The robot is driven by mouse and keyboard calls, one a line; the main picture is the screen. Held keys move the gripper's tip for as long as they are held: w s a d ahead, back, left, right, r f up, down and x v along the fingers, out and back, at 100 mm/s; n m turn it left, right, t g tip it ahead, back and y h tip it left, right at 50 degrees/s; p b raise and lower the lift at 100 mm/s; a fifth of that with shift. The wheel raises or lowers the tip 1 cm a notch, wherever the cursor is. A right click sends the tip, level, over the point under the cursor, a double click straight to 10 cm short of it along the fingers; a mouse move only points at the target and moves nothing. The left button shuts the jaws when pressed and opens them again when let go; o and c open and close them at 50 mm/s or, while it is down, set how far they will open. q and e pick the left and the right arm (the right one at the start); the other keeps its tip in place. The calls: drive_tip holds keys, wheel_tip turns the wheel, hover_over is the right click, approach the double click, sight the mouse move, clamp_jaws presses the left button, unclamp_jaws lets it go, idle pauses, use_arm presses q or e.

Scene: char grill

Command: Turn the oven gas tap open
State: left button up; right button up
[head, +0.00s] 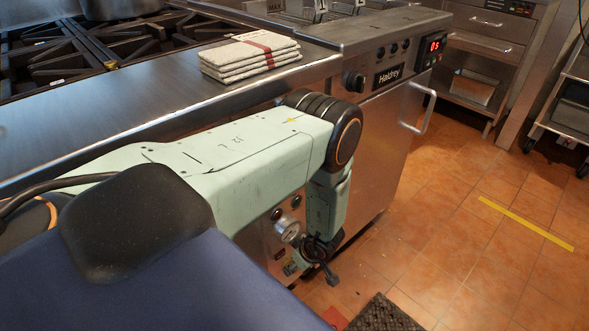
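A small fitting (291,267) sits low on the steel oven front (258,236), below a round pale gauge (288,230). It may be the gas tap; it is small and partly covered, so its handle position cannot be told. My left arm crosses in front of the range and bends down at the elbow. My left gripper (322,268) hangs at its end, dark and small, just right of the fitting. Whether it touches the fitting or holds anything cannot be told. My arm hides much of the oven front. My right gripper is not in view.
Folded cloths (250,60) lie on the steel ledge beside the burner grates (95,50). A dark mat (385,315) lies below.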

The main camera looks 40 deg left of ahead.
use_arm(q)
drive_tip(key=b+x, duration=0.2)
drive_tip(key=x, duration=0.3)
drive_tip(key=shift+d, duration=0.1)
drive_tip(key=shift+r, duration=0.1)
drive_tip(key=shift+c, duration=0.4)
drive_tip(key=c, duration=1.1)
